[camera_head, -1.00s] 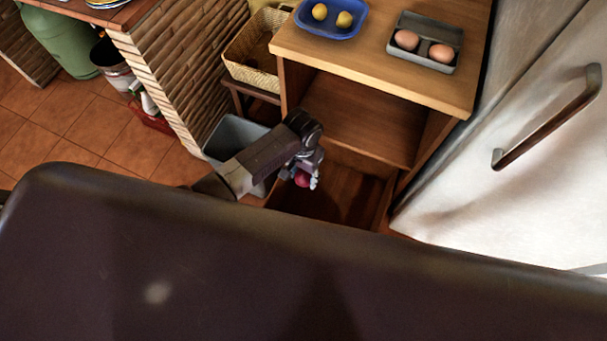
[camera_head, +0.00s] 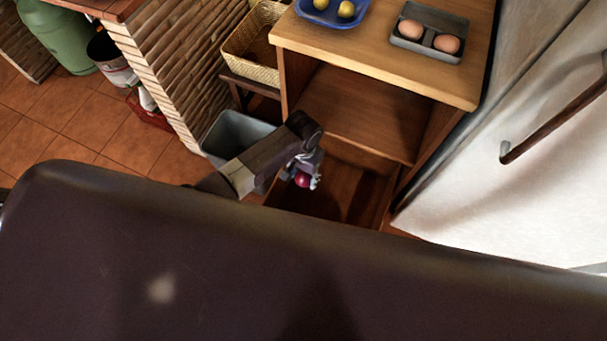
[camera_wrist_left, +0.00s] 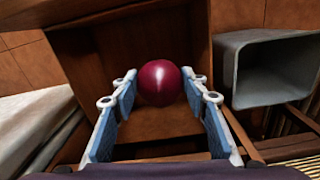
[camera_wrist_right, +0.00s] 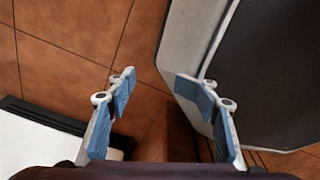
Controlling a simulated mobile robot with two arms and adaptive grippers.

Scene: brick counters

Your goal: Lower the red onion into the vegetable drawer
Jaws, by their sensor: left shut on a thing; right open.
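My left gripper (camera_head: 308,180) is shut on the red onion (camera_head: 302,180), over the open wooden drawer (camera_head: 345,192) at the bottom of the wooden cabinet. In the left wrist view the round, dark red onion (camera_wrist_left: 160,83) sits between the blue-padded fingertips (camera_wrist_left: 162,82), with the drawer's brown interior behind it. I cannot tell how far the onion is above the drawer floor. My right gripper (camera_wrist_right: 152,80) is open and empty in the right wrist view, above the tiled floor. It is hidden in the head view.
A grey bin (camera_head: 232,132) stands left of the drawer, below a wicker basket (camera_head: 255,50). The cabinet top (camera_head: 375,57) holds a blue dish (camera_head: 327,14) with yellow fruits and a grey tray (camera_head: 428,52) with two eggs. A white fridge (camera_head: 520,190) stands to the right.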

